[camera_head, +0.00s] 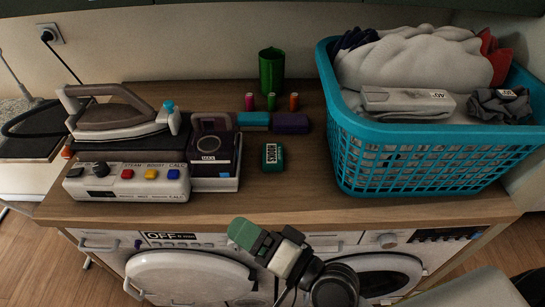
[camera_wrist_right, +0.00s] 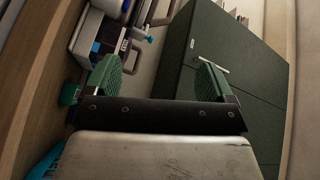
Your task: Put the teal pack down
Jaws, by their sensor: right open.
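A small teal-green pack (camera_head: 273,157) with dark lettering lies on the wooden counter (camera_head: 310,190), right of the dark boxy device. A flat teal-blue pack (camera_head: 254,121) lies farther back, beside a purple one (camera_head: 291,123). My right gripper (camera_head: 257,240) is in front of the counter's front edge, apart from these packs. In the wrist view its green-padded fingers (camera_wrist_right: 157,80) are spread with nothing between them. A small teal thing (camera_wrist_right: 70,94) shows left of the fingers there, partly cut off by the gripper. My left gripper is not in view.
A teal laundry basket (camera_head: 420,165) with clothes stands on the right. An iron (camera_head: 120,115) rests on a control box (camera_head: 125,182) at left. A green cup (camera_head: 271,70) and several small coloured cylinders stand behind. Bare counter lies in front of the teal-green pack.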

